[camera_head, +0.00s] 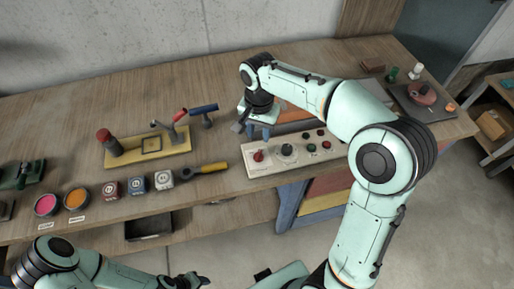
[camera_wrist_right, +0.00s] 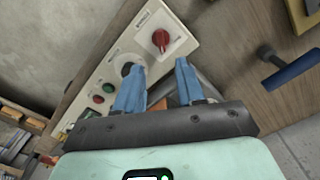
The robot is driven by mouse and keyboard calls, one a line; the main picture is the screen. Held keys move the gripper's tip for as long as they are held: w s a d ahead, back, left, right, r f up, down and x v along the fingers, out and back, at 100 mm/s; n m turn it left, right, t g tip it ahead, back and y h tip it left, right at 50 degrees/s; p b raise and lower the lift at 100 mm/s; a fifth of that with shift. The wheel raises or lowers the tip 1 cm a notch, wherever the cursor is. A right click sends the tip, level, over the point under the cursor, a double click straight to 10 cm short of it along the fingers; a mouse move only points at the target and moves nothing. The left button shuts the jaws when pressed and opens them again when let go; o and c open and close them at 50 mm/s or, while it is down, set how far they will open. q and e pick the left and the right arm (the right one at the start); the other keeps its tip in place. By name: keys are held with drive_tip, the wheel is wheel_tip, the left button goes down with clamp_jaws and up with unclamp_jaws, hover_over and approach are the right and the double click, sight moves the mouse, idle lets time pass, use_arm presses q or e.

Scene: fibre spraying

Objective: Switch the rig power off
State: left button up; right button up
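The rig's control panel (camera_head: 273,168) is a pale box near the table's front edge. A red rotary switch (camera_head: 258,156) sits at its left end, with a dark knob (camera_head: 287,150) beside it and red and green buttons to the right. My right gripper (camera_head: 257,133) hangs just behind the panel's left end. In the right wrist view, its blue fingers (camera_wrist_right: 160,68) are apart and empty. The red switch (camera_wrist_right: 161,38) shows beyond the fingertips, not between them. The left finger partly covers the dark knob (camera_wrist_right: 129,69). My left gripper (camera_head: 190,281) is low at the bottom edge, away from the panel.
Left of the panel lie a yellow-handled tool (camera_head: 205,168), several small labelled cubes and a yellow board (camera_head: 126,157) with a red-topped cylinder (camera_head: 109,141). A blue-handled tool (camera_head: 203,109) stands behind. A dark tray (camera_head: 407,107) sits at the far right.

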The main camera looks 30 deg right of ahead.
sight(258, 154)
wheel_tip(258, 154, down, 11)
drive_tip(key=shift+w+r+b, duration=0.1)
drive_tip(key=shift+b, duration=0.35)
clamp_jaws()
